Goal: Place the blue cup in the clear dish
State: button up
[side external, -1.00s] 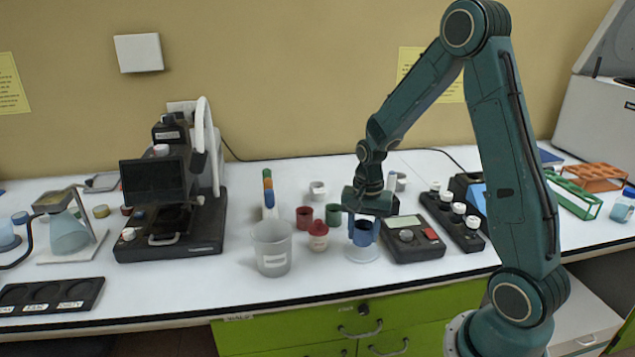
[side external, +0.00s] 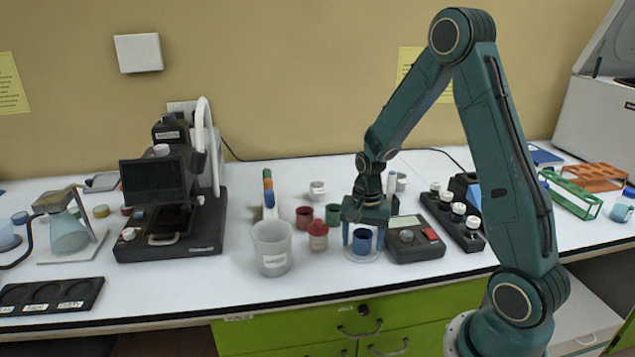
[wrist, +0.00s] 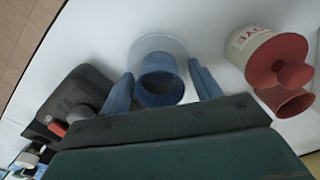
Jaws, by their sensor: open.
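The blue cup (side external: 362,241) stands upright in the clear dish (side external: 362,256), a shallow round dish whose rim shows around the cup's base. In the wrist view the blue cup (wrist: 160,82) is between my two blue fingers, with the clear dish (wrist: 160,43) behind it. My gripper (side external: 363,238) is open around the cup, with a gap visible on each side in the wrist view (wrist: 164,88). The gripper body sits just above the cup.
A red-lidded bottle (side external: 318,236), a red cup (side external: 304,217) and a green cup (side external: 333,214) stand close to the left. A black device (side external: 415,240) with a red button sits close on the right. A large translucent beaker (side external: 272,248) is farther left.

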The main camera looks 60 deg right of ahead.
notch_tip(320, 180, up, 12)
jog(key=shift+r, duration=0.2)
dwell(0.8)
jog(key=shift+s, duration=0.1)
jog(key=s+a+r+n+t, duration=0.5)
jog(key=s+a+r+n, duration=0.6)
jog(key=s+a+n, duration=0.2)
jog(key=shift+s+a+n, duration=0.4)
jog(key=shift+s+a, duration=0.75)
jog(key=shift+s, duration=0.1)
